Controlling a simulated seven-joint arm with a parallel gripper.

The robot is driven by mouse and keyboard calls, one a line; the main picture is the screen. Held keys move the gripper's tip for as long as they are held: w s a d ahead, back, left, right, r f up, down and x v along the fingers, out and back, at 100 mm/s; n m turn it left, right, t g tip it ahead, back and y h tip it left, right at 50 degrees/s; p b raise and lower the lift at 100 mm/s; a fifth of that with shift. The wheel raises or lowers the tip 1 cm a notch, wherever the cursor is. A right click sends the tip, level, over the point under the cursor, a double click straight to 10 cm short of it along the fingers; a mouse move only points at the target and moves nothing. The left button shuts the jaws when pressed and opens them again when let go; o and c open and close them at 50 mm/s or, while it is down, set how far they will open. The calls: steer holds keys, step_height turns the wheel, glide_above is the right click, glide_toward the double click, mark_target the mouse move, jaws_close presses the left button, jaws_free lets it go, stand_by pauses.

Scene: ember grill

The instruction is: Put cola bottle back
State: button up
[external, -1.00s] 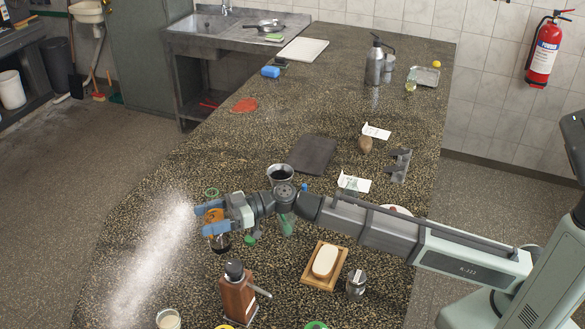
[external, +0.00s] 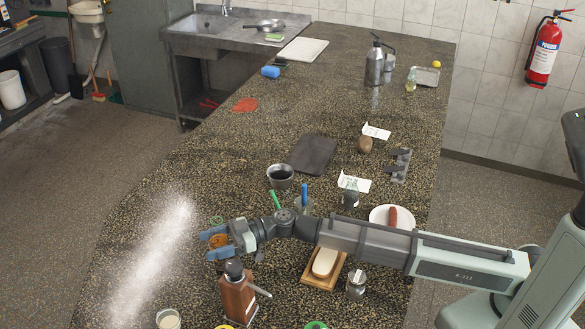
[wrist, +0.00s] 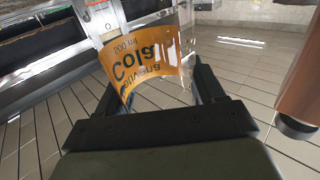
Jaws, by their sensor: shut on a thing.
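The cola bottle shows in the wrist view as a clear body with an orange label (wrist: 150,62) reading "Cola", tilted in the picture, between my two dark fingers. Most of the bottle is hidden by the fingers in the external view. I cannot tell how far its base is from the counter.
A brown grinder-like dispenser (external: 237,300) stands just in front of my gripper. A soap bar on a wooden tray (external: 309,278), a small jar (external: 357,284) and a dark-filled cup (external: 280,180) are nearby. The speckled counter (external: 150,215) is clear to the left, under a bright haze.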

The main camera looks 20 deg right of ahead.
steer(key=shift+f, duration=0.1)
steer(key=o, duration=1.3)
steer(key=shift+c, duration=0.2)
steer(key=shift+d, duration=0.15)
steer(key=d, duration=1.1)
steer(key=shift+d, duration=0.35)
